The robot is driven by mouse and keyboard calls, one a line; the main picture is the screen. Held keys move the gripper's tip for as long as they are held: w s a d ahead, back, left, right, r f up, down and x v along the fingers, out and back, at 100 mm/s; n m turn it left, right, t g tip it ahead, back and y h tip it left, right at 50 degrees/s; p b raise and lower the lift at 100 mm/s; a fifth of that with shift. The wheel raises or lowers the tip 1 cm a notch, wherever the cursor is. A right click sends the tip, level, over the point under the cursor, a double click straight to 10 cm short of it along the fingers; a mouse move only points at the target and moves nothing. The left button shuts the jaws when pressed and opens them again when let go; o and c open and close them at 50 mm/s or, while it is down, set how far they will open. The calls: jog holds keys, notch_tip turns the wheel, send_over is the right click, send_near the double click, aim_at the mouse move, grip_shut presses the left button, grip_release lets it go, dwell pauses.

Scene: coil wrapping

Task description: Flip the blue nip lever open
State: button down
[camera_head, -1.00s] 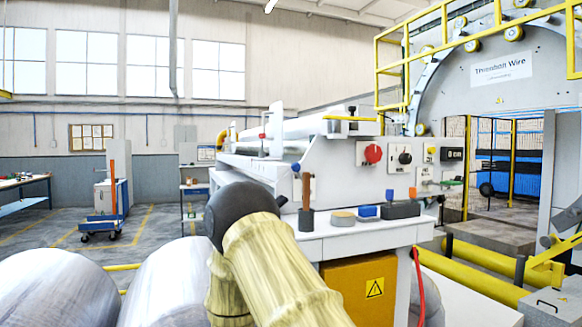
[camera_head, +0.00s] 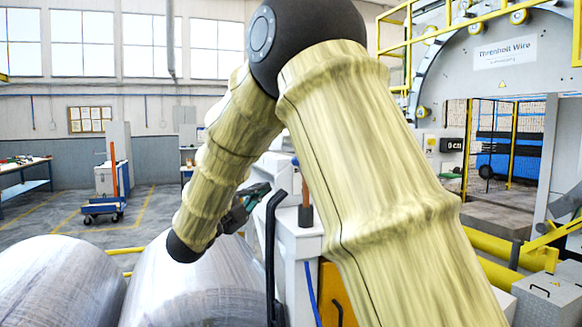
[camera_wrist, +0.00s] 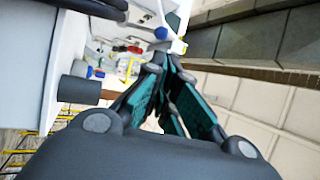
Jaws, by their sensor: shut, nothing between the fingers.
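My gripper (camera_head: 258,190) is at the machine's left end in the head view, with its dark teal fingers pointing up and right. In the wrist view my gripper (camera_wrist: 162,62) has its fingertips drawn together, with nothing seen between them. A small blue piece (camera_wrist: 160,33) shows just past the fingertips in the wrist view. I cannot tell whether it is the nip lever or whether the fingers touch it. In the head view my arm hides the panel and shelf where the blue lever stood.
A red button (camera_wrist: 135,49) and other small blue parts (camera_wrist: 99,73) lie near the fingers. A dark cylinder (camera_wrist: 77,89) stands closer on the white surface. Large metal rolls (camera_head: 185,285) lie below my gripper. A brown-handled tool (camera_head: 305,205) stands beside my arm.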

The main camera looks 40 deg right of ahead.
jog(key=p+x, duration=0.7)
jog(key=x, duration=0.7)
jog(key=shift+p, duration=0.4)
jog(key=shift+w, duration=0.25)
